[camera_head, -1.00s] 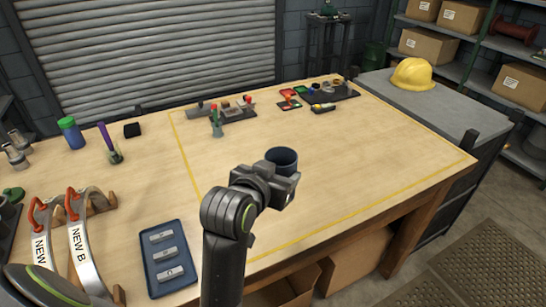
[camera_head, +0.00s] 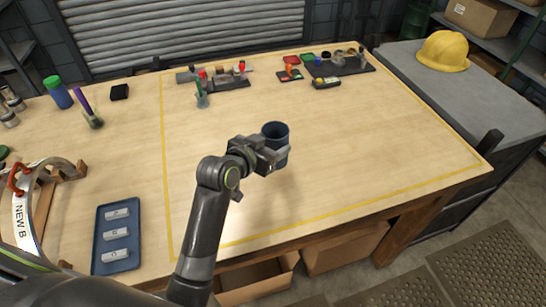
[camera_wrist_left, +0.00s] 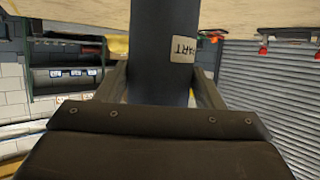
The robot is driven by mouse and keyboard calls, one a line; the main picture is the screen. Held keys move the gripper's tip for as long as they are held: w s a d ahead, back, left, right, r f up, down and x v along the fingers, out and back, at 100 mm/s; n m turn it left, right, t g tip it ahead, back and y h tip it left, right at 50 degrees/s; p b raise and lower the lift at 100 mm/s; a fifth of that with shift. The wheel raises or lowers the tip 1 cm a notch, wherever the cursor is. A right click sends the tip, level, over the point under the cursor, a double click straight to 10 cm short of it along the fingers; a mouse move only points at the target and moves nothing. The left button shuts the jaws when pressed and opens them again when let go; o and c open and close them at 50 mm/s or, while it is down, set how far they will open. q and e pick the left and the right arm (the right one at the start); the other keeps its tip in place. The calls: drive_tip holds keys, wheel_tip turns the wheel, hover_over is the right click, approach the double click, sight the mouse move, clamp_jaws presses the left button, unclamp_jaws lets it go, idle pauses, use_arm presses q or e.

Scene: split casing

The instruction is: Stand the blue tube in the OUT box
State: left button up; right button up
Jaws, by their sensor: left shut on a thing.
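The dark blue tube (camera_head: 276,133) is upright with its open top showing in the head view. In the left wrist view the tube (camera_wrist_left: 160,50) stands between my fingers and bears a pale label, partly readable as "ART". My left gripper (camera_head: 270,160) is shut on the tube. A shadow lies on the bench below them, and the tube looks held above the top. I cannot see any box marked OUT. Two open cardboard boxes, one at the left (camera_head: 256,281) and one at the right (camera_head: 345,250), sit below the bench's front edge; no writing shows on them. My right gripper is not in view.
The wooden bench (camera_head: 350,150) has a wide clear area inside a yellow line. A blue tray (camera_head: 106,262) with metal parts lies at front left. Small parts and dark trays (camera_head: 340,68) line the back. A grey cabinet with a yellow helmet (camera_head: 443,51) stands at right.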

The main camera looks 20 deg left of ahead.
use_arm(q)
drive_tip(key=shift+f, duration=2.7)
drive_tip(key=shift+f, duration=0.2)
drive_tip(key=o, duration=1)
drive_tip(key=shift+r, duration=0.1)
